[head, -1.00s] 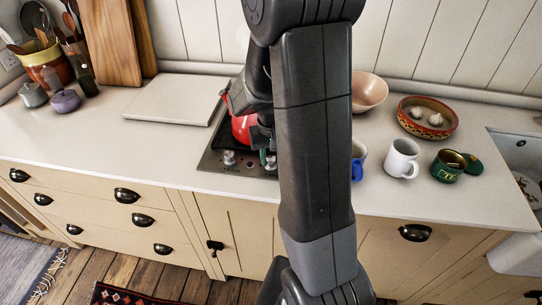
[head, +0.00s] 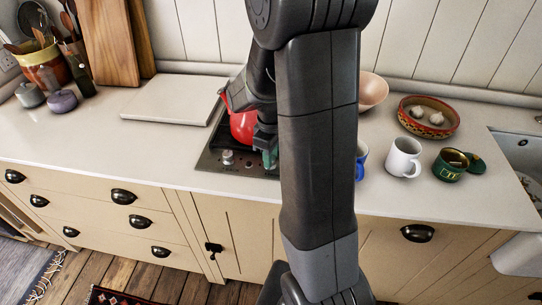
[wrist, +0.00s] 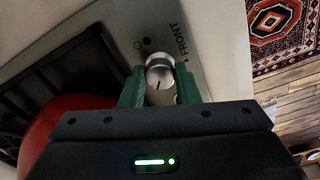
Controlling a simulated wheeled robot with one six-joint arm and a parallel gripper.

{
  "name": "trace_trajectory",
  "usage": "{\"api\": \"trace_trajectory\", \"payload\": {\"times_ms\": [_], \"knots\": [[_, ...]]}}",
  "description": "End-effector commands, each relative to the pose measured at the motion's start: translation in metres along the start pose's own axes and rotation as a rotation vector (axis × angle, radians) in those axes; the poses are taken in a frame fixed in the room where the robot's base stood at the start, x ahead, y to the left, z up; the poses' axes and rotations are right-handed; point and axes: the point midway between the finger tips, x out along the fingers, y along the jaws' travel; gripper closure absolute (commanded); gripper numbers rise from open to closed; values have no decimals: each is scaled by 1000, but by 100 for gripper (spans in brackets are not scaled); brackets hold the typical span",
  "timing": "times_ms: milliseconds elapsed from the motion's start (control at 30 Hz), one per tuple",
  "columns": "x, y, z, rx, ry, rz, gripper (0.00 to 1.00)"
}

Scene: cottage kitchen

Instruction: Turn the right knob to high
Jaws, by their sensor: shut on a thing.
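The hob (head: 213,160) is a dark cooktop with a metal front strip set in the counter. Its left knob (head: 228,157) shows in the head view. The right knob (wrist: 159,74) is a round metal knob, seen in the wrist view beside the printed word FRONT, with a short dark line on its face. My gripper (wrist: 160,88) has its green fingers on either side of this knob and is shut on it. In the head view my gripper (head: 270,158) is low at the strip's right part, and it and my arm hide the right knob.
A red kettle (head: 243,125) stands on the hob close behind my gripper. A pale board (head: 172,100) lies left of the hob. The front left counter is clear.

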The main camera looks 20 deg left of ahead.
Motion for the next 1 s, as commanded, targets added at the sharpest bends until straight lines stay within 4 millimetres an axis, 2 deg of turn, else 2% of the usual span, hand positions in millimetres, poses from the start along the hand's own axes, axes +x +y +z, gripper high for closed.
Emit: {"api": "trace_trajectory", "payload": {"times_ms": [500, 733, 1000], "knots": [[0, 2, -1, -453, 3, 3, 94], [-1, 2, -2, -582, 3, 4, 94], [-1, 2, -2, -652, 3, 3, 94]]}}
